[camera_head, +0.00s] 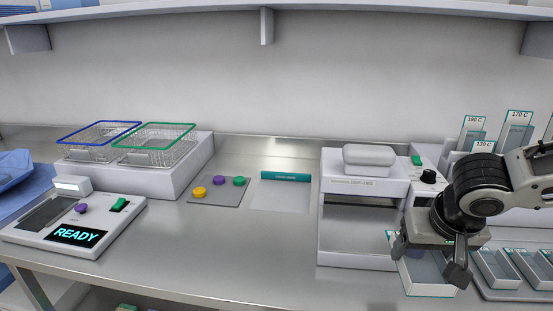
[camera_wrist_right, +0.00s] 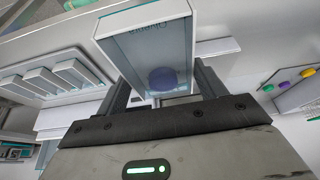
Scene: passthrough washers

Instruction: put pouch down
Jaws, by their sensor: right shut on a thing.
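The pouch (camera_head: 424,278) is pale and clear-faced with a teal edge, and a purple disc shows inside it in the wrist view (camera_wrist_right: 150,48). My right gripper (camera_head: 430,262) is shut on the pouch, with its fingers on either side of it. It is at the right, in front of the white sealing machine (camera_head: 356,256). The gripper hides part of the pouch in the head view. I cannot tell whether the pouch touches the counter. In the wrist view my right gripper (camera_wrist_right: 165,95) spans the near end of the pouch. My left gripper is not in view.
Trays of pouches (camera_head: 498,268) lie right of the gripper. Labelled pouch holders (camera_head: 515,132) stand behind. A grey mat (camera_head: 217,198) holds coloured knobs; a white sheet with a teal strip (camera_head: 285,177) lies beside it. Wire baskets (camera_head: 155,147) and a READY device (camera_head: 75,235) are left. Middle counter is clear.

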